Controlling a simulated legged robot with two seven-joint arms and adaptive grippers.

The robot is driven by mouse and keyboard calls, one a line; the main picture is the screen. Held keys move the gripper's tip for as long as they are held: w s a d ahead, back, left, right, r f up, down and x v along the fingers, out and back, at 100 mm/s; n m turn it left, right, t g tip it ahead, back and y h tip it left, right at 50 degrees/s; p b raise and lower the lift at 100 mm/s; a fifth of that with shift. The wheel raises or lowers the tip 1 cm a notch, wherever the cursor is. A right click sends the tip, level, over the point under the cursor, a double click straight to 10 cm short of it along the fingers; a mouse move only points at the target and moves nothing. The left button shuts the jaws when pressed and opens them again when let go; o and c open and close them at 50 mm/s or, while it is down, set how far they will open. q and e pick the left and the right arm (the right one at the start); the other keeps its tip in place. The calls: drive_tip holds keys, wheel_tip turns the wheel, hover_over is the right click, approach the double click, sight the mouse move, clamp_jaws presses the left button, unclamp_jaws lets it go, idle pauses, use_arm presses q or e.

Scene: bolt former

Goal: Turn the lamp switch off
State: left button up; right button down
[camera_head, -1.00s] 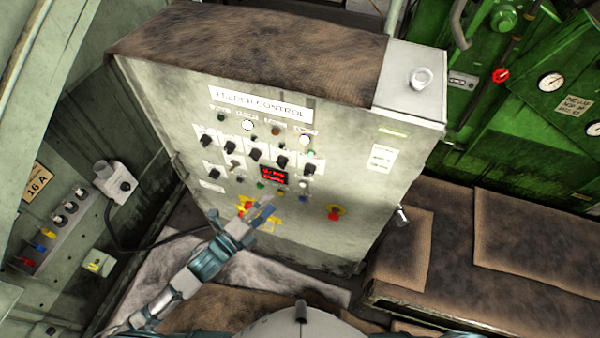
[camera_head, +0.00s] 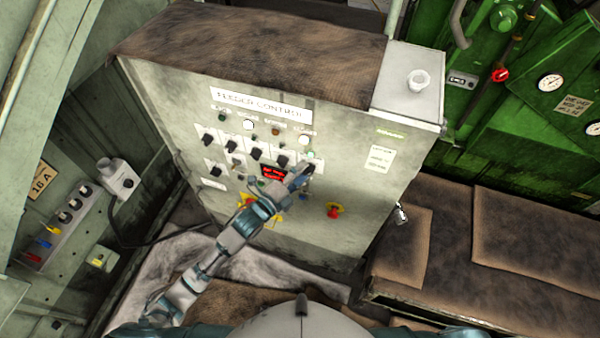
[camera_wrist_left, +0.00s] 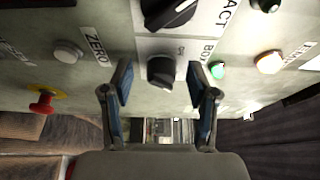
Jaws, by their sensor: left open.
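The grey feeder control cabinet (camera_head: 275,225) carries rows of black rotary switches, such as one (camera_head: 283,161) in the head view. My left gripper (camera_head: 306,170) is at the right end of these rows, and its arm hides part of the lower panel. In the left wrist view the open left gripper (camera_wrist_left: 160,84) has a finger on each side of a small black knob (camera_wrist_left: 161,71); contact cannot be told. A larger black switch (camera_wrist_left: 168,12) is just above it. Which switch is the lamp switch cannot be read. My right gripper is not in view.
A green lamp (camera_wrist_left: 217,70) and a pale lamp (camera_wrist_left: 268,62) are near the fingers. A red display (camera_head: 272,173) is beside the gripper. A brown-covered bench (camera_head: 450,240) stands at right.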

use_arm(q)
drive_tip(key=shift+d, duration=0.55)
drive_tip(key=c, duration=0.8)
drive_tip(key=shift+d, duration=0.15)
clamp_jaws()
drive_tip(key=shift+s, duration=0.1)
drive_tip(key=shift+f, duration=0.15)
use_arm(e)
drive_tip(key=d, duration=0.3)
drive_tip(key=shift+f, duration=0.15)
use_arm(q)
drive_tip(key=shift+s+d+f+n+t+y+b, duration=0.15)
drive_tip(key=shift+n+t+y, duration=0.85)
drive_tip(key=shift+n, duration=2.7)
drive_tip(key=shift+w+d+f+n+t+y+b, duration=0.1)
drive_tip(key=shift+f+n+t+y+b, duration=0.3)
drive_tip(key=shift+n+t, duration=2.25)
drive_tip(key=shift+s+d+n+t+y+b, duration=0.15)
drive_tip(key=shift+n+y, duration=0.75)
drive_tip(key=shift+n, duration=3.85)
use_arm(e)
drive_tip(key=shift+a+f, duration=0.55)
use_arm(q)
drive_tip(key=shift+w+a, duration=0.1)
